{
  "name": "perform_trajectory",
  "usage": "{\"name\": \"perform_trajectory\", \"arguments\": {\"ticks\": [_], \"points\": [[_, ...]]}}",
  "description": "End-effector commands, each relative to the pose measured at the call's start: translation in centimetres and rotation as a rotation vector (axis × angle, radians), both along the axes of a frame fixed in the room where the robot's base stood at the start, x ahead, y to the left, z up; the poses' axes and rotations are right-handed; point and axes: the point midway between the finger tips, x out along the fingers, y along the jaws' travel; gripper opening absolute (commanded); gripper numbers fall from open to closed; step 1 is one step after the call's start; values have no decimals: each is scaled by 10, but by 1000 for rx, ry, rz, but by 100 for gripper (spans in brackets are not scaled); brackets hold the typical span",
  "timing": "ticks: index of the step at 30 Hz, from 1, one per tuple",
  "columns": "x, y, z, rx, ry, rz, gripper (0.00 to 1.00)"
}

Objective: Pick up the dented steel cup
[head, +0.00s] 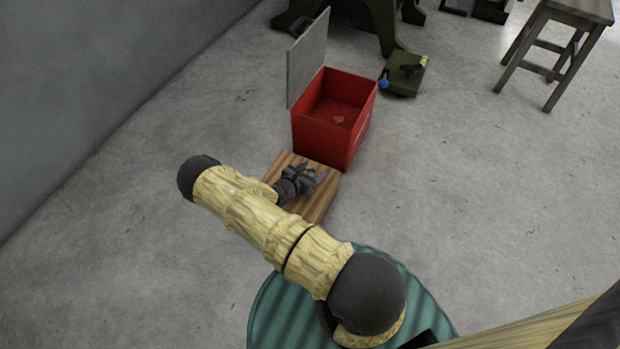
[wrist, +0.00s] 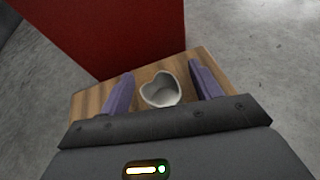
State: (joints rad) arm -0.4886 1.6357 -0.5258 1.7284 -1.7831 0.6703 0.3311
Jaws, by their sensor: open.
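The dented steel cup (wrist: 160,91) shows in the wrist view as a pale grey cup with a heart-shaped rim, seen from above. It stands on a wooden board or block (wrist: 207,66). My gripper (wrist: 160,90) is open, with one purple finger on each side of the cup. The cup appears between the fingers, with a gap on both sides; I cannot tell how far below the fingertips it is. In the head view my gripper (head: 316,174) is over the wooden block (head: 318,204), and the cup cannot be made out there.
A red box (head: 333,143) with its grey lid (head: 308,58) raised stands just behind the wooden block, with a small brownish thing inside. A green low platform (head: 405,75) with tools and a wooden stool (head: 560,45) are farther back. Concrete floor is clear at right.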

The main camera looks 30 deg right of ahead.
Motion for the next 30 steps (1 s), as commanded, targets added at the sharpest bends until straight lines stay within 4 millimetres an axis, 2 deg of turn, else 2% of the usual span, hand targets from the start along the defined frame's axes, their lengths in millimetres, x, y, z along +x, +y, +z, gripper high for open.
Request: {"name": "perform_trajectory", "arguments": {"ticks": [1, 5, 20, 23, 27, 28, 30], "points": [[2, -6, -6, 0, 0, -2, 63], [5, -12, -6, 1, 1, -3, 63], [5, -11, -5, 1, 0, 0, 63], [6, -10, -5, 1, 0, 1, 48], [6, -10, -5, 1, 0, 1, 20], [6, -10, -5, 1, 0, 1, 16], [6, -10, -5, 1, 0, 2, 15]]}}
